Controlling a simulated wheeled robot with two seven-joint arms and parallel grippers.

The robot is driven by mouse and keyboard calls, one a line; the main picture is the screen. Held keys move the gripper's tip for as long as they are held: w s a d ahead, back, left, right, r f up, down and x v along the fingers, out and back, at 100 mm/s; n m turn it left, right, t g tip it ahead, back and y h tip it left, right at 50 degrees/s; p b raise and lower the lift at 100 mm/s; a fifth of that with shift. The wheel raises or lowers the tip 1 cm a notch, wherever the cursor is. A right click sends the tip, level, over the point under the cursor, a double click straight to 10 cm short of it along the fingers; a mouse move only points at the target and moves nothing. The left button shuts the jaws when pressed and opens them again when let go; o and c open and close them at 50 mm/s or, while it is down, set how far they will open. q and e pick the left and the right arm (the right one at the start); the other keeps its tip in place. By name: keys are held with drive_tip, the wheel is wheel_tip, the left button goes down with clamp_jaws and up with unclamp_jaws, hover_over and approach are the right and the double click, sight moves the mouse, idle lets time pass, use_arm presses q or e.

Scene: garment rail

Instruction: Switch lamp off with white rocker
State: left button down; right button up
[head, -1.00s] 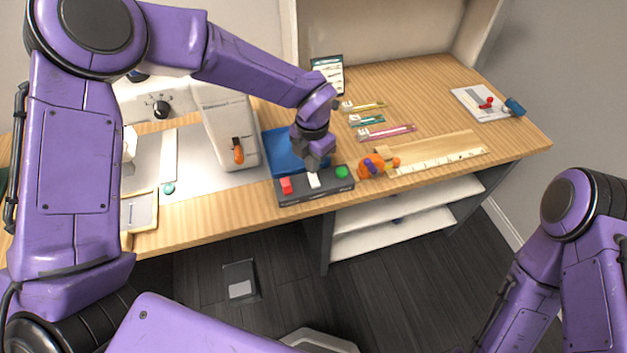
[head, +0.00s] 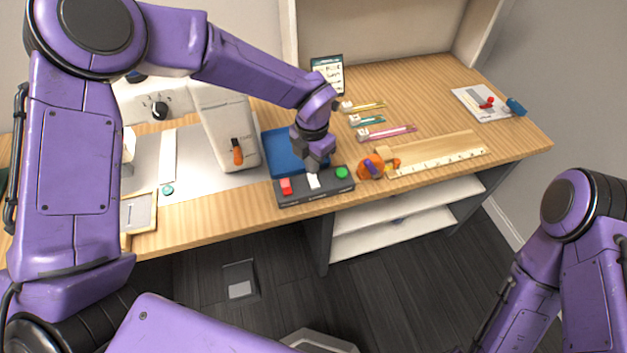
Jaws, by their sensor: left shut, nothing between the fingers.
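A dark control box (head: 315,190) lies at the front edge of the wooden table. It carries a red rocker (head: 286,186) on the left, a white rocker (head: 314,181) in the middle and a green round button (head: 342,172) on the right. My left gripper (head: 313,167) is shut and empty, pointing down right at the far end of the white rocker. I cannot tell whether the fingertips touch it. The lamp cannot be made out. My right arm shows at the lower right, but its gripper is out of view.
A blue tray (head: 283,152) lies just behind the box. A white sewing machine (head: 222,125) with an orange lever stands to the left. An orange pincushion (head: 371,168) and a wooden ruler (head: 440,155) lie close on the right. A small card (head: 328,72) stands behind.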

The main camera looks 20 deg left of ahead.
use_arm(q)
drive_tip(key=shift+f+b, duration=0.85)
drive_tip(key=shift+f, duration=0.4)
idle(0.9)
wheel_tip(320, 180, up, 7)
drive_tip(key=p, duration=0.6)
idle(0.4)
